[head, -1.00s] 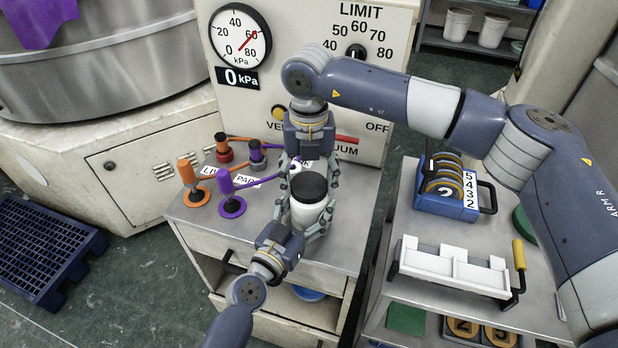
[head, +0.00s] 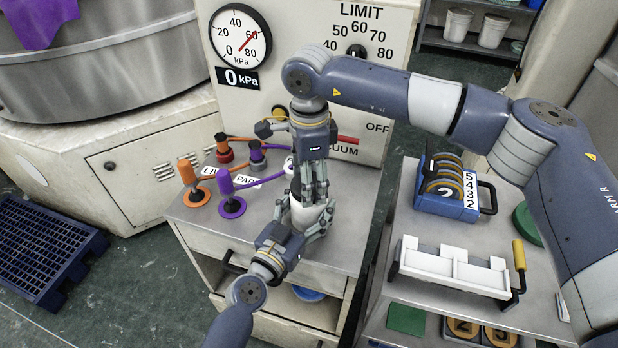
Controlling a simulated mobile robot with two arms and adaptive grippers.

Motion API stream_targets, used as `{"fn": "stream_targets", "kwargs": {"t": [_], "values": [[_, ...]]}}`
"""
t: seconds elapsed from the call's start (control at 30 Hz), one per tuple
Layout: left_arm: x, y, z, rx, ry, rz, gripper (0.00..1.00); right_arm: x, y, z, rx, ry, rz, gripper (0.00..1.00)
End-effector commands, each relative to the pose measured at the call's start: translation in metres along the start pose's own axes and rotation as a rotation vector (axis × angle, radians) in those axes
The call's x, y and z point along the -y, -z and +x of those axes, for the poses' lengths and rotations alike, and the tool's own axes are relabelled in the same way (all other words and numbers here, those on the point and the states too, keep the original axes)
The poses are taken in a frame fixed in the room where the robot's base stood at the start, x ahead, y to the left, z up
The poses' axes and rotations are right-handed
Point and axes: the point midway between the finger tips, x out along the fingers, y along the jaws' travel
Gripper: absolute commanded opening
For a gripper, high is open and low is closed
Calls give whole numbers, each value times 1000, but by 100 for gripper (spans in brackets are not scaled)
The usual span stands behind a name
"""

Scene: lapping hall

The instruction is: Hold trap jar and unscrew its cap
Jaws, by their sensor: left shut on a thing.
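The trap jar (head: 305,215) is a white jar standing upright on top of the grey cabinet (head: 350,200) below the gauge panel. My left gripper (head: 306,218) comes up from the front with its fingers around the jar body and is shut on it. My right gripper (head: 316,192) points down over the jar's top, its fingers in front of where the cap sits. The black cap is hidden behind these fingers. I cannot tell whether they touch or grip it.
Orange (head: 187,175) and purple (head: 226,185) valve handles stand left of the jar, with hoses running behind. The gauge panel (head: 290,75) rises close behind. A cart at right holds a blue numbered rack (head: 447,203) and a white divided tray (head: 450,270).

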Motion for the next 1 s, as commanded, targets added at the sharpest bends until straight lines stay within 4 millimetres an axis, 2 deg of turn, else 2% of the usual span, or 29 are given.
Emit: {"fn": "stream_targets", "kwargs": {"t": [0.7,0.87,1.0], "values": [[-1,-1,0,1,-1,0,0,0,0,0,0,-1,-1238,33],[-1,0,0,1,-1,0,0,0,0,0,0,-2,-1412,33],[0,0,0,1,-1,0,0,0,0,0,0,-1,-1422,33]]}}
